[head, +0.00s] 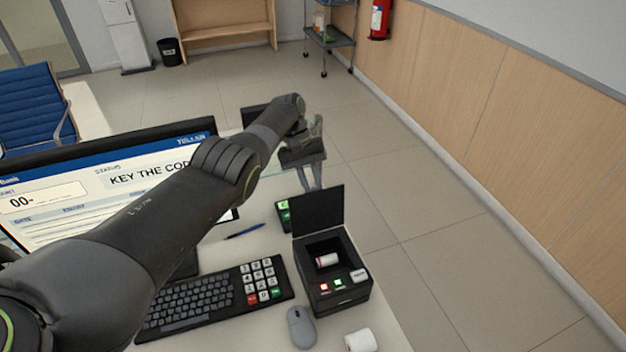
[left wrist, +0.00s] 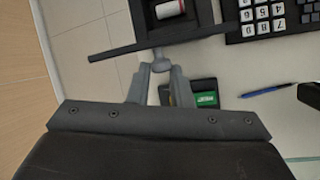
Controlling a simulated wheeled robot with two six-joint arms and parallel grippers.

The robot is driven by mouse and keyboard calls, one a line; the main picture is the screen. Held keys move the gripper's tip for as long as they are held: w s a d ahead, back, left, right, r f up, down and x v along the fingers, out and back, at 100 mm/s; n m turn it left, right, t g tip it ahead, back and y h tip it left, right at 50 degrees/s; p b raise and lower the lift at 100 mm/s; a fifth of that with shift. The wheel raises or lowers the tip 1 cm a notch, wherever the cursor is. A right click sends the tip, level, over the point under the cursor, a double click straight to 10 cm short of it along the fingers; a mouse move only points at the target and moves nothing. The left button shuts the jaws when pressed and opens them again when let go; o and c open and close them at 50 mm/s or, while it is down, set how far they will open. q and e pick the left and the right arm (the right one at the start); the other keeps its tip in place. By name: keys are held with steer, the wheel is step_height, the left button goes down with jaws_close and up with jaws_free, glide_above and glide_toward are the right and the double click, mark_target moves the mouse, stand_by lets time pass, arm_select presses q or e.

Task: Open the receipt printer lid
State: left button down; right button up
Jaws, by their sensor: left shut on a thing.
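The black receipt printer (head: 332,298) stands on the counter, and its lid (head: 318,208) stands up at the back, roughly upright. A paper roll (head: 327,260) with a red end lies inside the open bay. My left gripper (head: 316,184) is behind the lid's top edge, pointing down. In the left wrist view the lid (left wrist: 112,52) shows nearly edge-on, and my left gripper's fingers (left wrist: 161,72) are shut on its small grey tab (left wrist: 161,61). The roll (left wrist: 170,9) also shows there. My right gripper is out of view.
A keyboard with keypad (head: 215,297), a mouse (head: 301,327) and a loose paper roll (head: 361,340) are near the printer. A pen (head: 245,231) and a small green-screened device (head: 284,213) lie behind. The monitor (head: 100,185) is partly behind my left arm.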

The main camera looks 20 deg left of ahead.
arm_select(q)
steer(key=shift+s+a+f, duration=0.15)
steer(key=shift+s+f, duration=0.15)
steer(key=shift+f, duration=0.3)
steer(key=c, duration=1.4)
jaws_free()
steer(key=shift+o, duration=0.5)
steer(key=shift+w+a+r, duration=0.1)
steer(key=shift+w+a, duration=0.05)
steer(key=shift+r, duration=0.1)
